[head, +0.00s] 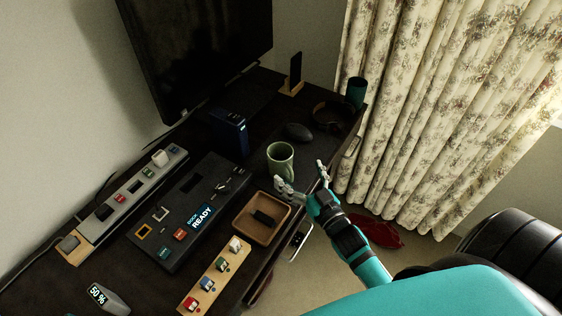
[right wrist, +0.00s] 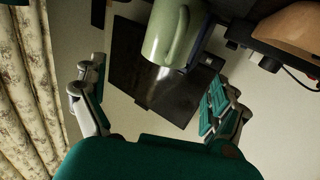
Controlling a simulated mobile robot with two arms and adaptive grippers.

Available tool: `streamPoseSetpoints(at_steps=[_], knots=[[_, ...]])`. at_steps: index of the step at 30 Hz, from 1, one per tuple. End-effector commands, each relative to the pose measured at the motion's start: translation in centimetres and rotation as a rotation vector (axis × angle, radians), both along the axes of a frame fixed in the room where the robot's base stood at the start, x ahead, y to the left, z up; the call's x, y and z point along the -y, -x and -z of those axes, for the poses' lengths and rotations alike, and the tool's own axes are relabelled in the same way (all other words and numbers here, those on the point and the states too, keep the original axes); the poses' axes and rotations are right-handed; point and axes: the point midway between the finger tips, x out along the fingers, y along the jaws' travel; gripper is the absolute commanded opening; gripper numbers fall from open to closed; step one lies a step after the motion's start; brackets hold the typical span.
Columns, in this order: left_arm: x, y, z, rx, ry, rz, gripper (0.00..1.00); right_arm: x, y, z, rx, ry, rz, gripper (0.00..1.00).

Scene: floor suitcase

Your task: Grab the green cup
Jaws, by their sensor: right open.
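The green cup (head: 280,161) stands upright on the dark desk in the head view, with its handle on the right side. It also shows at the top of the right wrist view (right wrist: 172,34). My right gripper (head: 300,172) is open and empty, just in front of the cup near the desk's edge, with its fingers spread. In the right wrist view the gripper (right wrist: 155,105) has one finger on each side, and the cup is ahead of the gap, apart from both fingers. My left gripper is in neither view.
A wooden tray (head: 242,218) with a dark item sits left of the gripper. A mouse (head: 298,131), a blue box (head: 230,133) and a teal cylinder (head: 356,91) stand farther back. A black panel (head: 190,212) reads "READY". Curtains (head: 450,110) hang at the right.

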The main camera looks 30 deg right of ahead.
Motion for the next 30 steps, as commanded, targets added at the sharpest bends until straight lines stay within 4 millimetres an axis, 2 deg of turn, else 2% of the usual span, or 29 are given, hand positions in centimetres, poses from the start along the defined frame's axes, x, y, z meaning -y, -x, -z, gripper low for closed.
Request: streamPoseSetpoints(at_steps=[3,9,20,29,30], knots=[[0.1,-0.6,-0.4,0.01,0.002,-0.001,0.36,0.0,-2.2,-0.1,0.001,-0.001,0.0,0.98],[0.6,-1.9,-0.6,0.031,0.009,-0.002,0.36,-0.1,-3.6,0.0,-0.001,0.0,0.001,0.98],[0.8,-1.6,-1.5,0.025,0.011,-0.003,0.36,-0.9,-8.2,-0.2,0.0,-0.002,0.001,0.98],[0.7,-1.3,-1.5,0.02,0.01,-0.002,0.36,-0.9,-8.8,0.0,-0.002,-0.001,0.0,0.98],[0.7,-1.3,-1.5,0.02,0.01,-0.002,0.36,-0.9,-8.7,0.0,-0.002,-0.001,0.0,0.95]])
